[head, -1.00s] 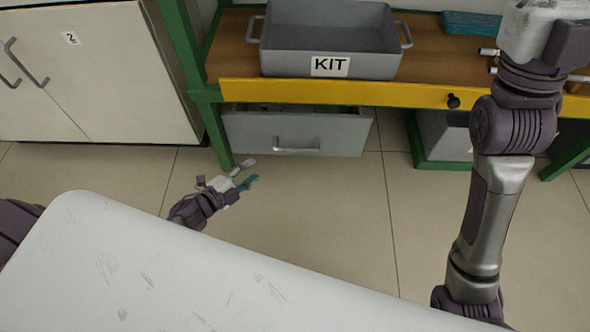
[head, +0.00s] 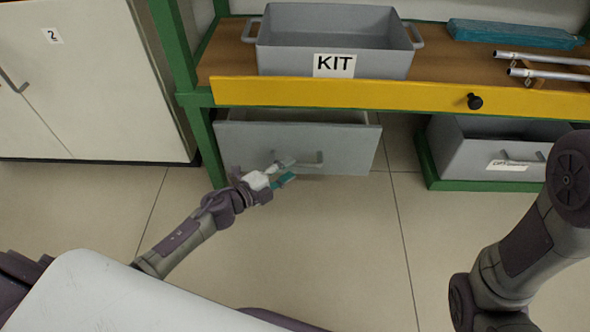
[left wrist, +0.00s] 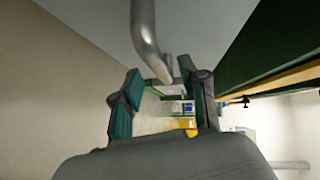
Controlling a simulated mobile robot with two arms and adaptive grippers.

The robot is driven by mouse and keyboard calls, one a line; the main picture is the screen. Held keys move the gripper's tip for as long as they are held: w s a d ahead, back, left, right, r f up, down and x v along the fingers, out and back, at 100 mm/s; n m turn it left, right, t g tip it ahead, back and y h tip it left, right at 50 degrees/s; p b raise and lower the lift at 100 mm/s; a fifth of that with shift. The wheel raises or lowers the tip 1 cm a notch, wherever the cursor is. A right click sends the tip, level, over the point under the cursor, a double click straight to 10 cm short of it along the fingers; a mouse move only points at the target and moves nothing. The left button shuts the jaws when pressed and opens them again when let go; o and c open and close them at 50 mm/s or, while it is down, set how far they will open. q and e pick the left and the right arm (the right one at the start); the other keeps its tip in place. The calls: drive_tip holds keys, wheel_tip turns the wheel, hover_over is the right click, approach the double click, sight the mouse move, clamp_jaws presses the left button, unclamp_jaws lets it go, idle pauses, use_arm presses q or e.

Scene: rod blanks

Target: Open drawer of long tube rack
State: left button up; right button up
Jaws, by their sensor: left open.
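A grey drawer (head: 235,150) sits under the yellow-edged bench at left. Its top opening shows below the yellow edge, so it stands at least partly out. Its bar handle (head: 316,158) is on the front; the bar also shows in the left wrist view (left wrist: 144,30). My left gripper (head: 287,171) is open at the handle's left part. In the left wrist view its teal-padded fingers (left wrist: 162,90) are apart, with the bar's lower end near the gap between them. I cannot tell whether they touch it. My right gripper is out of view.
A grey KIT bin (head: 280,62) stands on the bench. Metal tubes (head: 545,60) and a teal block (head: 510,33) lie at right. A black knob (head: 474,101) sticks out of the yellow edge. A labelled grey bin (head: 470,155) is below. The floor before the drawer is clear.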

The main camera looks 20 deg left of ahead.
sight(292, 167)
use_arm(q)
drive_tip(key=shift+b+x, duration=0.45)
drive_tip(key=shift+x, duration=1.25)
clamp_jaws()
